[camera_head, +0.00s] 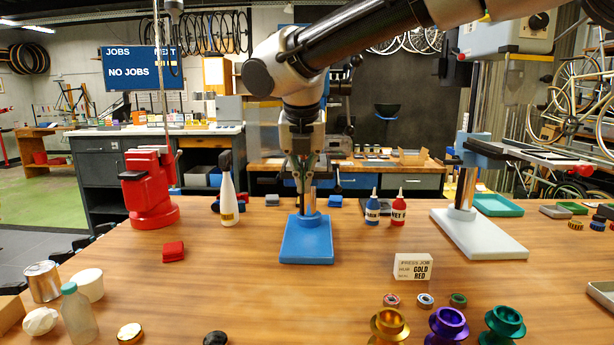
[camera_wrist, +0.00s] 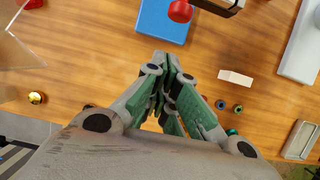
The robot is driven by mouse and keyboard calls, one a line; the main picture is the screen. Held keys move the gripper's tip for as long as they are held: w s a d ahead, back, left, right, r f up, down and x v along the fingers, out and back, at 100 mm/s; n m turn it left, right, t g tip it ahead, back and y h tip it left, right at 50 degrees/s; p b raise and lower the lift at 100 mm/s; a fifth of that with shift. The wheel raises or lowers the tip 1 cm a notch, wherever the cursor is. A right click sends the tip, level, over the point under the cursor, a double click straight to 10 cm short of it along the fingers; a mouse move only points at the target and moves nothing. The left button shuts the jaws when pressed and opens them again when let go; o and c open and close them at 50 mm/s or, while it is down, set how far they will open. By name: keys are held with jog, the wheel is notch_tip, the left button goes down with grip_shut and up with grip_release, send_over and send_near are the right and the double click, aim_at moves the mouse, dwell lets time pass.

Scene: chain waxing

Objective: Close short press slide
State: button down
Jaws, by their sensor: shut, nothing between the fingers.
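A small press with a blue base plate (camera_head: 306,248) stands at the middle of the table. My gripper (camera_head: 301,190) hangs in front of its column and hides most of its upper part. In the wrist view the blue base (camera_wrist: 160,22) is at the top, with a red knob (camera_wrist: 180,11) over it. A dark bar with a pale edge (camera_wrist: 218,6) juts right from beside the knob, cut off by the frame. I cannot tell how far any slide stands out. My gripper (camera_wrist: 168,60) is shut and empty, its fingertips just below the base's edge in the picture.
A taller press with a pale base (camera_head: 480,236) stands right. A red machine (camera_head: 148,190) and white bottle (camera_head: 228,196) stand left. Blue (camera_head: 372,208) and red (camera_head: 398,208) bottles stand close right of the blue press. A job card (camera_head: 413,267) and coloured cups (camera_head: 448,325) are nearer.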

jog(key=s+r+m, duration=0.4)
jog(key=r, duration=0.5)
jog(key=s+d+f+m+g, duration=0.2)
jog(key=s+d+f+m, duration=0.2)
jog(key=d+f+m, duration=0.9)
jog(key=s+d+f+m, duration=0.1)
jog(key=s+d+m, duration=0.3)
jog(key=d, duration=0.6)
jog(key=s+d+f+m+t, duration=0.1)
jog(key=s+d+m, duration=0.3)
jog(key=d+m, duration=0.5)
jog(key=s+d+f+m+t, duration=0.1)
jog(key=s+d+m, duration=0.3)
jog(key=d, duration=0.6)
jog(key=m, duration=0.2)
jog(key=shift+s+d+f+m, duration=0.15)
jog(key=shift+s+d+m, duration=0.15)
jog(key=shift+s+d, duration=0.1)
